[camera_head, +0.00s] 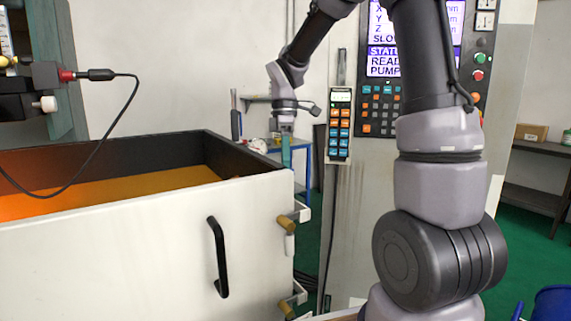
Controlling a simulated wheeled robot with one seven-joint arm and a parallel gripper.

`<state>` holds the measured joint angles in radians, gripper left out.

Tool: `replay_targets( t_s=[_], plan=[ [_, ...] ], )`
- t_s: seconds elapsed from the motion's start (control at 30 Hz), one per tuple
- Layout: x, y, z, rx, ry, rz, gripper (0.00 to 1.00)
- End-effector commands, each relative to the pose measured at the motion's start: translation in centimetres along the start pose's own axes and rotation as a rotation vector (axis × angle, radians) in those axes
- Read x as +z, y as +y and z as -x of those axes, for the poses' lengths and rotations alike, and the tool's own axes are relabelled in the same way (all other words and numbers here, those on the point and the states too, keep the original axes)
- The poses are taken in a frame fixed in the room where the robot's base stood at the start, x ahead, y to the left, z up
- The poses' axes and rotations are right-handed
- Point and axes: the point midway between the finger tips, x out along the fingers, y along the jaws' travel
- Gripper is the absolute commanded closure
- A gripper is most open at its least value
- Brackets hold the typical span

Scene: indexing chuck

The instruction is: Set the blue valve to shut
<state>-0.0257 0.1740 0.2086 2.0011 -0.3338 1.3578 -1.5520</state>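I cannot make out a blue valve for certain in the head view. My gripper (286,150) points down just past the far right corner of the white tank, small and far off. A narrow teal-blue piece shows at its lower end, and I cannot tell whether it is a finger or something behind. The fingertips are too small and partly hidden by the tank corner to show whether they are apart or holding anything.
The white tank (130,250) with orange liquid (110,195) fills the left, with a black handle (218,257) and tan knobs (286,223) at its right edge. A button pendant (340,125) hangs beside a control panel (382,108). A blue bucket (551,303) stands lower right.

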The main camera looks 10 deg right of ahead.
Motion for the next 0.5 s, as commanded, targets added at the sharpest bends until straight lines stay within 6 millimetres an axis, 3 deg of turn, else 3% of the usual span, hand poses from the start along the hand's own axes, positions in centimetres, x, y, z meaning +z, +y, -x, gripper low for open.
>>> replay_targets(
  t_s=[0.1,0.23,0.27,0.5],
  plan=[
    [0.00,0.01,0.02,0.000,0.000,0.000,0.47],
    [0.00,0.01,0.03,0.000,0.000,0.000,0.96],
    [0.00,0.01,0.03,0.000,0.000,0.000,1.00],
    [0.00,-0.02,0.04,0.000,0.001,-0.007,1.00]
  ],
)
